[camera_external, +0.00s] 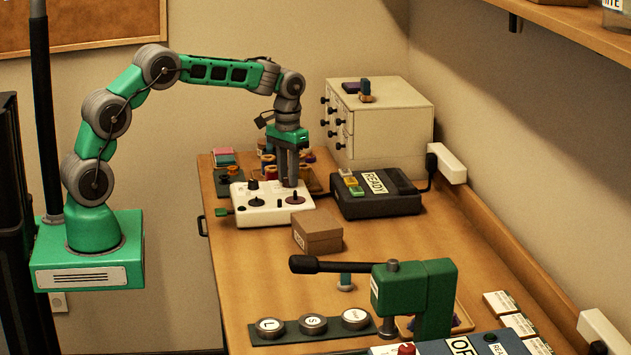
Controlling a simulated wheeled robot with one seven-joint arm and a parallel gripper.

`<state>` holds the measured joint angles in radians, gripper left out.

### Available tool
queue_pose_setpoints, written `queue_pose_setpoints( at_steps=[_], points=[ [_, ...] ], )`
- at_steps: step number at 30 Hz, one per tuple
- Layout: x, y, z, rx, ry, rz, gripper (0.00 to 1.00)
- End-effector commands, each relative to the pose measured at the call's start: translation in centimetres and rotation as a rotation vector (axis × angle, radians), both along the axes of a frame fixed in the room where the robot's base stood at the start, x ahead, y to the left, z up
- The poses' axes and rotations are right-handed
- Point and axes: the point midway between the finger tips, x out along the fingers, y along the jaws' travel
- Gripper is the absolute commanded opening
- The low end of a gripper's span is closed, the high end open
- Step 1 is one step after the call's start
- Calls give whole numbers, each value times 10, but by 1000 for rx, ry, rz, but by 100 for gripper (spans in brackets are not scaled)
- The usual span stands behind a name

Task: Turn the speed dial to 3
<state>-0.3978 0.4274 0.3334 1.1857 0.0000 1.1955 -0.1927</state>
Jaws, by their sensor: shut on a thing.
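A white control box (270,213) stands at the far left part of the table. On its top are a black knob (254,186), a dark round dial (256,203) and a dark red disc with a peg (295,198). A green handle (221,211) sticks out of its left side. My gripper (289,183) points straight down over the back right of the box, its fingers shut on a small knob there. The fingers hide most of that knob. The dial numbers are too small to read, so I cannot tell the setting.
Thread spools (267,162) stand behind the box. A black device marked READY (376,205) and a white drawer cabinet (385,130) are to the right. A cardboard box (317,232) is in front. A green press (427,295) with a long black lever stands nearer the camera.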

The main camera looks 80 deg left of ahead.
Motion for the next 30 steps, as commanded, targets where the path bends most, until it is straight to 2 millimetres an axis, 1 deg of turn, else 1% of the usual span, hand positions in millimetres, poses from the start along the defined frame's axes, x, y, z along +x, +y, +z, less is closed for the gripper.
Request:
queue_pose_setpoints(
  at_steps=[30],
  points=[
    [1,0,1,0,-3,959,0]
  ],
)
